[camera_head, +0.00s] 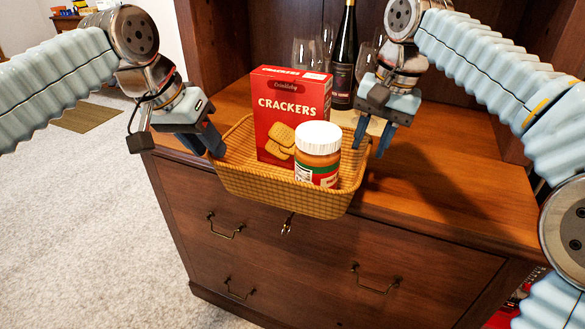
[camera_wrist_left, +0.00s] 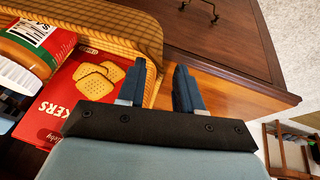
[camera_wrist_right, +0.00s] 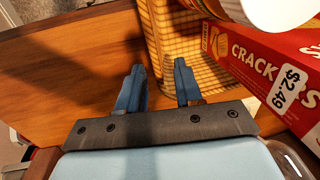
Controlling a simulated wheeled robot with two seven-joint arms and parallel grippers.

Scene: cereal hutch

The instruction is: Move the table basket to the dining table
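The yellow-brown woven table basket (camera_head: 281,195) is at the front of the hutch counter, its front wall showing over the drawer fronts. It holds a red crackers box (camera_head: 290,100) and a white-lidded jar (camera_head: 317,150). My left gripper (camera_head: 204,141) is at the basket's left side, its fingers apart with the basket wall between them, as the left wrist view shows (camera_wrist_left: 160,85). My right gripper (camera_head: 371,138) is at the right side, its fingers apart around that wall, also in the right wrist view (camera_wrist_right: 158,85). Whether the basket's bottom rests on the counter is hidden.
The hutch counter (camera_head: 450,190) is clear to the right of the basket. A dark bottle (camera_head: 343,70) and glasses (camera_head: 308,54) stand behind the basket. Drawers with metal handles (camera_head: 226,229) are below. Carpet (camera_head: 70,215) lies open to the left.

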